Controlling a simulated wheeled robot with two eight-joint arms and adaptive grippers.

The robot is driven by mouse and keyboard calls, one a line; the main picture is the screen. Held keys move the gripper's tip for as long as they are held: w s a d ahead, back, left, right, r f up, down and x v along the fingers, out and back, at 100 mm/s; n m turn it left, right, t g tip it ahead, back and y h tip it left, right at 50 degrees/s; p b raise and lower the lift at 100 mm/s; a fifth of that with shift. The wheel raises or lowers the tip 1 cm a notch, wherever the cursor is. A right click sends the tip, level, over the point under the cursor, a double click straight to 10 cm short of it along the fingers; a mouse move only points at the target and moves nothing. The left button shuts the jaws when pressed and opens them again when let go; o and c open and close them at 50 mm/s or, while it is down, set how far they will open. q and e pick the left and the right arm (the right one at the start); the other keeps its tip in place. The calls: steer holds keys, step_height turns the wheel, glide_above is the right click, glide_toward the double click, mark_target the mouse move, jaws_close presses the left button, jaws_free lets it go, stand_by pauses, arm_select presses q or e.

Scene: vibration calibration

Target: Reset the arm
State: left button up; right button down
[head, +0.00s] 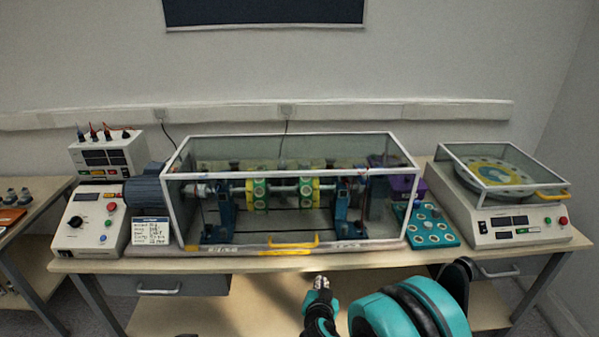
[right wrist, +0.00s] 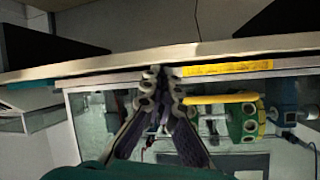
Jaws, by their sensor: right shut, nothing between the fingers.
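My right gripper (head: 321,284) shows at the lower middle of the head view, in front of the bench's front edge, with my teal arm to its right. In the right wrist view its two dark fingers (right wrist: 161,82) meet at the tips, shut and empty. The clear cover (head: 290,190) with a pale frame stands on the bench over a rotor shaft with yellow-green discs. Its yellow handle (head: 292,241) is behind and left of my right gripper, apart from it in the head view. My left gripper is not in view.
The wooden bench (head: 220,265) has drawers under its front edge. A control box (head: 90,222) stands at the left. A teal tray (head: 432,229) and a lidded balance-like device (head: 500,220) stand at the right. The space in front of the bench looks clear.

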steer(key=s+d+r+n+g, duration=0.2)
steer(key=s+d+r+g, duration=0.1)
steer(key=s+d+r, duration=0.45)
steer(key=s+d+r+n+g+y, duration=0.1)
steer(key=s+r+n+g, duration=0.1)
steer(key=s, duration=1.4)
steer(key=shift+d+n+g+y, duration=0.15)
steer(key=shift+n+g+y, duration=0.25)
steer(key=shift+n, duration=0.2)
